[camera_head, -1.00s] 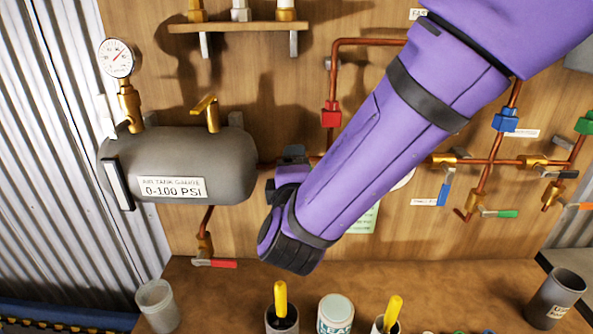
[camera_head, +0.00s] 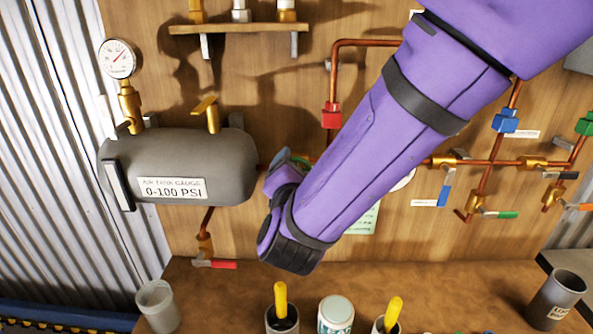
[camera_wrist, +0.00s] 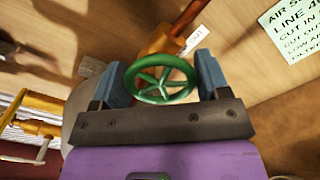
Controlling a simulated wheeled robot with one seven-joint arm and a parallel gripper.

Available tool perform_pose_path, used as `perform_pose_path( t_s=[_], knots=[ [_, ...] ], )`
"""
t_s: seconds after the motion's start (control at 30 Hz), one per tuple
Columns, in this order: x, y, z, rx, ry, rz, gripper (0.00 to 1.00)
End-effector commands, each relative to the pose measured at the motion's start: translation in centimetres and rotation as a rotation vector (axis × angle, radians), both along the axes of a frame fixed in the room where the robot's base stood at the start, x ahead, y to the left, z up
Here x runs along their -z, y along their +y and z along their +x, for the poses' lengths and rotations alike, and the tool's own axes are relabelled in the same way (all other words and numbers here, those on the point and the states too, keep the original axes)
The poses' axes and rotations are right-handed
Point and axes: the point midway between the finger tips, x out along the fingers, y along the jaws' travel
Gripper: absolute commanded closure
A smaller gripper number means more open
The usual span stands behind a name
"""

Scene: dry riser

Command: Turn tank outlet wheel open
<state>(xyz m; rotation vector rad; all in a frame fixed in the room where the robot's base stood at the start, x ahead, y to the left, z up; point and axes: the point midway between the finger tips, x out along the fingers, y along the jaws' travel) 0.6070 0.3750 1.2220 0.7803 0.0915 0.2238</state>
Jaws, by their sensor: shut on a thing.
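The green spoked outlet wheel (camera_wrist: 160,79) sits between the two blue-grey fingers of my gripper (camera_wrist: 161,82) in the wrist view, with a finger at each side of its rim. My gripper is shut on the wheel. A brass valve body and copper pipe (camera_wrist: 182,30) lie behind the wheel. In the head view the grey air tank (camera_head: 180,165) is mounted on the wall, left of my gripper (camera_head: 290,160). My purple arm hides most of the wheel there; only a little green shows by the fingers.
A pressure gauge (camera_head: 117,59) and a brass lever (camera_head: 206,112) stand on top of the tank. A red-handled valve (camera_head: 214,263) hangs below it. Copper pipes with several valves run along the wall at right. Cups and a jar (camera_head: 336,314) stand on the bench below.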

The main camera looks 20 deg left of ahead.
Motion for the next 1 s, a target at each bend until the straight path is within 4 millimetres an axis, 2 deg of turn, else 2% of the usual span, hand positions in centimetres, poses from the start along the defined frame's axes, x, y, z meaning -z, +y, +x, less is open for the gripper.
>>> perform_pose_path(
  t_s=[0.53,0.57,0.63,1.0],
  knots=[
    [0.2,-0.01,-0.1,-0.001,0.0,-0.026,0.55],
    [0.21,0.0,-0.1,-0.002,-0.001,-0.025,0.24],
    [0.17,-0.01,-0.09,-0.001,-0.001,-0.024,0.08],
    [0.06,-0.05,-0.47,-0.001,-0.004,-0.023,0.07]
  ],
)
